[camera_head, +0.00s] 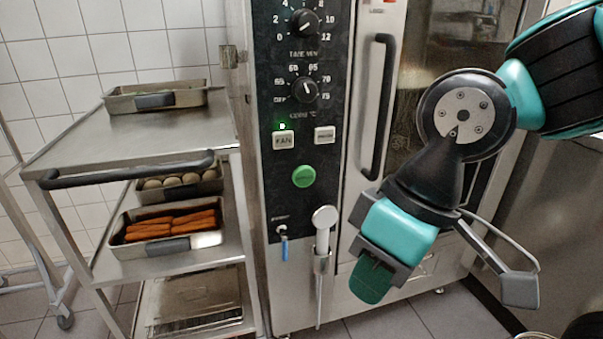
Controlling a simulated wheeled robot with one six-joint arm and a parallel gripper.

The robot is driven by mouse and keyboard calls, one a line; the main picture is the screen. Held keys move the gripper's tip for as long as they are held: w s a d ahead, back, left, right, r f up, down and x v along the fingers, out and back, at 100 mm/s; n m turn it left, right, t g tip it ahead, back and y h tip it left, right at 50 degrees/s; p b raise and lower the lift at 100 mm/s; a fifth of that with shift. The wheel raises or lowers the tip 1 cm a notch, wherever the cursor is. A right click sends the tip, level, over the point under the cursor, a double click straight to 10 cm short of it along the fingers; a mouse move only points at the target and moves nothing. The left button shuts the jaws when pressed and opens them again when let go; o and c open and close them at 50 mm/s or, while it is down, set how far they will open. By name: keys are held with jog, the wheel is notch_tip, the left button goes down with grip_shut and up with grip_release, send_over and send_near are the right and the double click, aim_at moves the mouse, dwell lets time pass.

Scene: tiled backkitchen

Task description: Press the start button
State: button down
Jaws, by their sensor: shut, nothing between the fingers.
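The green round button (304,176), its lettering too small to read, sits on the oven's black control panel (272,205). A small green light (282,126) glows above the left of two rectangular buttons higher up. My gripper (371,280) is shut and empty, with its dark green end pointing down in front of the oven's lower front. It is to the right of and below the green button in the picture, apart from it. My arm does not cover the button or the dials.
A black vertical door handle (378,105) stands right of the panel. A hand shower (323,235) hangs below the button, beside a blue-levered tap (283,245). A steel trolley (130,130) with trays of food stands close on the left.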

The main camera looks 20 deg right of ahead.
jog(key=w+d+f+m+t+p, duration=0.2)
jog(key=w+f+m+t, duration=0.2)
jog(key=w+m, duration=0.5)
jog(key=w+d+f+m+t+p, duration=0.2)
jog(key=w+f+m+t, duration=0.3)
jog(key=w+m, duration=0.4)
jog(key=w, duration=0.7)
jog(key=shift+d+f, duration=0.15)
jog(key=shift+f, duration=0.1)
jog(key=p, duration=0.1)
send_near(307, 184)
jog(key=shift+w+a+f, duration=0.45)
jog(key=shift+a+f, duration=0.25)
jog(key=shift+w+a+f, duration=0.45)
jog(key=shift+a+f, duration=0.25)
jog(key=shift+w+a+f, duration=0.45)
jog(key=shift+a+f, duration=0.25)
jog(key=shift+f, duration=0.05)
jog(key=shift+w, duration=0.15)
jog(key=shift+w, duration=0.25)
